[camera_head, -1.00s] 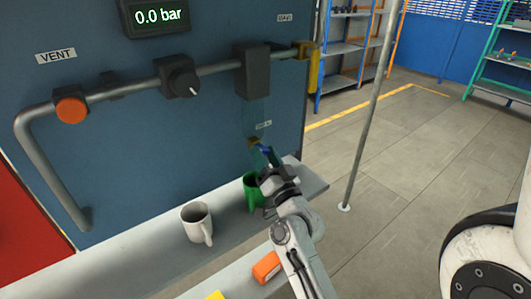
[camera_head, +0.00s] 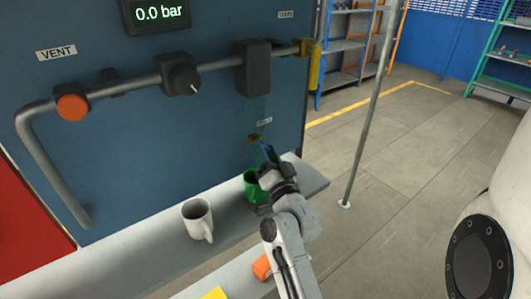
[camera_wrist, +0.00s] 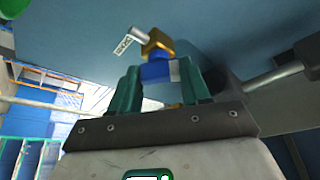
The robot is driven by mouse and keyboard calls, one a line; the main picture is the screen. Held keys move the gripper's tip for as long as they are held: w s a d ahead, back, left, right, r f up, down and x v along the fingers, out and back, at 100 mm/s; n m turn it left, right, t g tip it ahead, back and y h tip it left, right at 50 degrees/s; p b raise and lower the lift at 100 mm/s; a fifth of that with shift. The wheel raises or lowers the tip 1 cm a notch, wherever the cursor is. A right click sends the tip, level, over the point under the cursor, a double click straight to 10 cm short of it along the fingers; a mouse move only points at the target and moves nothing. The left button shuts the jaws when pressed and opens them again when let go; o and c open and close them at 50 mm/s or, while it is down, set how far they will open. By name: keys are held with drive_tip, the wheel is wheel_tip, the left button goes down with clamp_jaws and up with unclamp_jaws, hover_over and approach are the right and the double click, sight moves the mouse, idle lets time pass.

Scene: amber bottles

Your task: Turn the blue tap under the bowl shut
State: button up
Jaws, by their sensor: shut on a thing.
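The blue tap (camera_wrist: 157,72) sits between the two teal fingers of my gripper (camera_wrist: 160,82) in the wrist view, just below a brass fitting with a small pale tag. My gripper is shut on the tap. In the head view the gripper (camera_head: 267,156) reaches up under the clear bowl (camera_head: 256,108), which is faint against the blue panel and hangs from a dark box on the pipe. There the tap is mostly hidden by the fingers; I cannot tell its exact angle.
A green mug (camera_head: 252,186) stands on the shelf (camera_head: 306,186) close beside my wrist. A white mug (camera_head: 197,218) stands further left. An orange object (camera_head: 262,267) and a yellow one (camera_head: 215,294) lie lower. A thin upright pole (camera_head: 368,120) stands to the right.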

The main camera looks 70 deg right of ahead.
idle(0.3)
drive_tip(key=o, duration=1.1)
drive_tip(key=shift+c, duration=0.2)
drive_tip(key=shift+f, duration=0.1)
drive_tip(key=b+v, duration=0.6)
drive_tip(key=v, duration=0.4)
drive_tip(key=shift+s+a, duration=0.3)
drive_tip(key=shift+s, duration=0.05)
